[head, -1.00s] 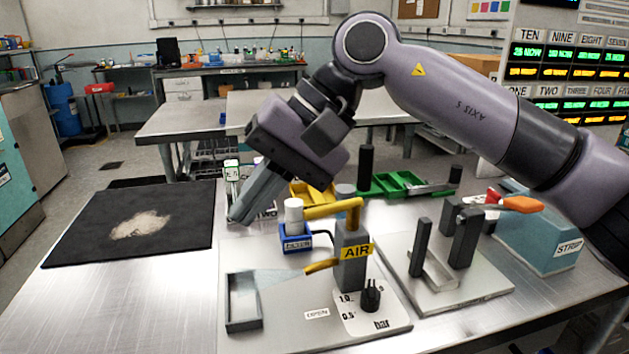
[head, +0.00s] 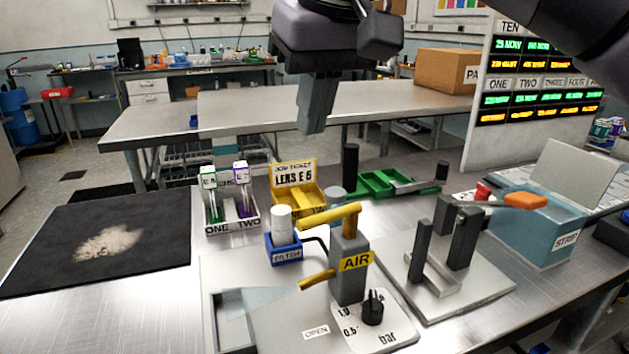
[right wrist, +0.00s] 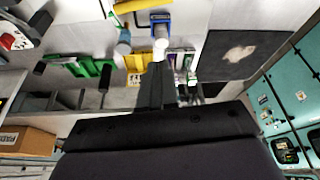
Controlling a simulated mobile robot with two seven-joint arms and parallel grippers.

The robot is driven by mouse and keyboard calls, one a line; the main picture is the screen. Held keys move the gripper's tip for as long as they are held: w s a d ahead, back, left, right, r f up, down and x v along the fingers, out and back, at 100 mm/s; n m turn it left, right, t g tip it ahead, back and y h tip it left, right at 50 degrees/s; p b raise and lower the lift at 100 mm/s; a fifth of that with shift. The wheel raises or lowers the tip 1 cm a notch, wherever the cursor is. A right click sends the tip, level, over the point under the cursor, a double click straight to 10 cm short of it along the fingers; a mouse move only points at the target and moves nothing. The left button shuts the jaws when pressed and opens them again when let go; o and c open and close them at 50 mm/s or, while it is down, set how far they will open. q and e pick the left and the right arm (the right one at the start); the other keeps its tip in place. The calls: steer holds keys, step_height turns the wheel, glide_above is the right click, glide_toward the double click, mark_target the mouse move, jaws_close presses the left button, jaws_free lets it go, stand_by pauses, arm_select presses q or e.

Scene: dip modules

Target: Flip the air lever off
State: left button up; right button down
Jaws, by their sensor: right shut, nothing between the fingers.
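The yellow air lever (head: 325,217) sits on top of the grey post (head: 349,275) with the yellow AIR label, its long arm pointing left. A yellow nozzle (head: 318,280) sticks out left lower on the post, with a pale, see-through plume (head: 270,310) spreading from it. My right gripper (head: 313,128) is shut and empty, fingers down, high above and behind the post and apart from the lever. In the right wrist view a yellow bar, likely the lever (right wrist: 135,5), shows at the top edge, beyond the fingers (right wrist: 155,82). My left gripper is out of view.
A blue FILTER holder (head: 284,249) with a white cylinder stands left of the post. Behind are a rack with two vials (head: 232,220), a yellow ticket tray (head: 295,205) and a green tray (head: 380,184). A clamp fixture (head: 450,265) and STRIP box (head: 545,225) stand right.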

mark_target(330, 216)
step_height(330, 216, down, 10)
steer(key=b, duration=0.1)
steer(key=shift+s+b, duration=0.2)
steer(key=shift+b, duration=0.1)
stand_by(0.3)
steer(key=shift+d, duration=0.1)
stand_by(0.5)
